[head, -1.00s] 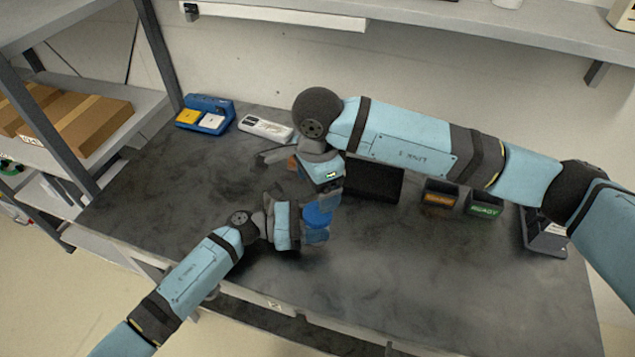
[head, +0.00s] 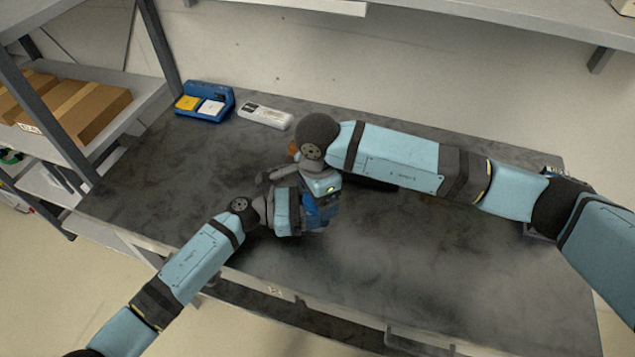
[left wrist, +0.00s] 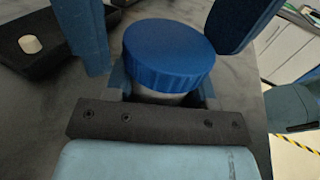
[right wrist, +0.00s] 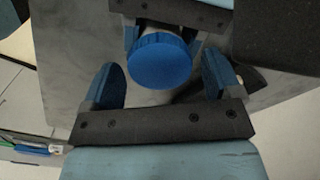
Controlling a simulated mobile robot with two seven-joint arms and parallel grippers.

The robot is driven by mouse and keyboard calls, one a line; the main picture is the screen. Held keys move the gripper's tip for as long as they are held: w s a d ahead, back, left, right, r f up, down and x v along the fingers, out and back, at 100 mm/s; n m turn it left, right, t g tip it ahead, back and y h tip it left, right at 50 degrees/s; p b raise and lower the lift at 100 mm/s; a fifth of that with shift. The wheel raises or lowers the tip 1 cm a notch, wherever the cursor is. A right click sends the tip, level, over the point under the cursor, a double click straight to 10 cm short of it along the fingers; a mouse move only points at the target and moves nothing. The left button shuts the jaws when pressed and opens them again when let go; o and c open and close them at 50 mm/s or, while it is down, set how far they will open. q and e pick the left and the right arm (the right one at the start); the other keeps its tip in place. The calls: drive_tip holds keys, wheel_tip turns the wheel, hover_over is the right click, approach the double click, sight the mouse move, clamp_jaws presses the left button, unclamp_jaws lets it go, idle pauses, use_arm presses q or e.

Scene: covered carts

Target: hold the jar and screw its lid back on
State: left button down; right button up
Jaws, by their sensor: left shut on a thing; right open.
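The jar (left wrist: 160,98) is pale and mostly hidden under its blue ribbed lid (left wrist: 168,50). The lid sits on top of the jar; I cannot tell whether it is threaded tight. My left gripper (left wrist: 165,92) is shut on the jar below the lid. The lid also shows in the right wrist view (right wrist: 160,62). My right gripper (right wrist: 160,75) is open, with its fingers on either side of the lid and visible gaps to it. In the head view both grippers meet over the table's middle and mostly hide the jar.
A dark tray (left wrist: 55,62) with a small pale round piece lies beside the jar. A blue device with yellow and white pads (head: 205,102) and a white oblong device (head: 266,116) stand at the table's back left. The table's front right (head: 430,270) is clear.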

drive_tip(key=shift+f, duration=0.25)
drive_tip(key=c, duration=0.9)
drive_tip(key=m, duration=0.6)
drive_tip(key=shift+c, duration=0.2)
drive_tip(key=m, duration=0.4)
